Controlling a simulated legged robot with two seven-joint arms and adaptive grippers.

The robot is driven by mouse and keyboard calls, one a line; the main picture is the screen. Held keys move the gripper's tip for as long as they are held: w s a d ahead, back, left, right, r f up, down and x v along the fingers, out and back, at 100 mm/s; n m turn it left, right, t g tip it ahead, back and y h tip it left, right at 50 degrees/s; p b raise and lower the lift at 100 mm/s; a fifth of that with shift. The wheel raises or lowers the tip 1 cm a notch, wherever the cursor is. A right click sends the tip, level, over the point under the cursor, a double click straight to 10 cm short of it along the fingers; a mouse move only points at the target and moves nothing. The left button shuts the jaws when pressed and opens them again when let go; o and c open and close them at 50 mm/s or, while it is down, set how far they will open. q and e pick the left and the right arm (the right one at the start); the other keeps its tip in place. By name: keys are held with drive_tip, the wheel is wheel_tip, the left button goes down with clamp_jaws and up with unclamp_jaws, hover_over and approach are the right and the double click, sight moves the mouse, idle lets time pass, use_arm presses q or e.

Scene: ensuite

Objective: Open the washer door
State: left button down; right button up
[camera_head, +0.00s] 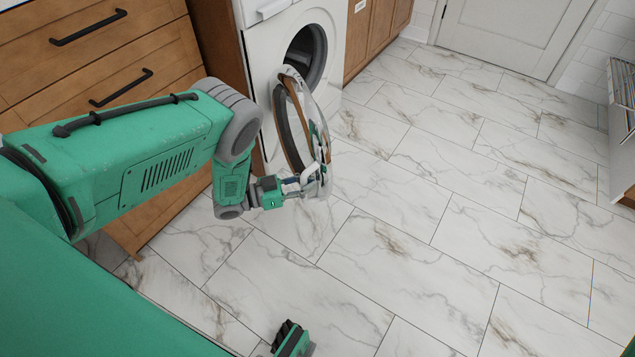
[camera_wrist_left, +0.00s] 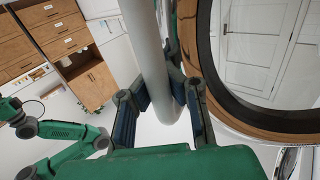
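The white washer (camera_head: 258,62) stands between wooden cabinets, its round dark opening (camera_head: 306,55) showing. Its round door (camera_head: 288,128) is swung out away from the front, with a dark ring, a brown band and a pale outer rim. My left gripper (camera_head: 309,184) is at the lower free edge of the door. The fingertips are partly hidden behind the rim.
Wooden drawers with black handles (camera_head: 95,65) stand left of the washer, close to my left arm. More wooden cabinet fronts (camera_head: 375,30) are to its right. The marble-tiled floor (camera_head: 430,215) is clear. A white door (camera_head: 512,30) is at the back.

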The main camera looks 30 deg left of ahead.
use_arm(q)
drive_tip(key=shift+s+a+m, duration=0.3)
drive_tip(key=shift+s+a, duration=0.3)
drive_tip(key=shift+a, duration=0.15)
use_arm(e)
drive_tip(key=shift+s+a, duration=0.3)
use_arm(q)
drive_tip(key=c, duration=1.7)
unclamp_jaws()
drive_tip(key=shift+c, duration=0.2)
drive_tip(key=v, duration=1.2)
drive_tip(key=shift+w+a, duration=0.2)
drive_tip(key=shift+f, duration=0.1)
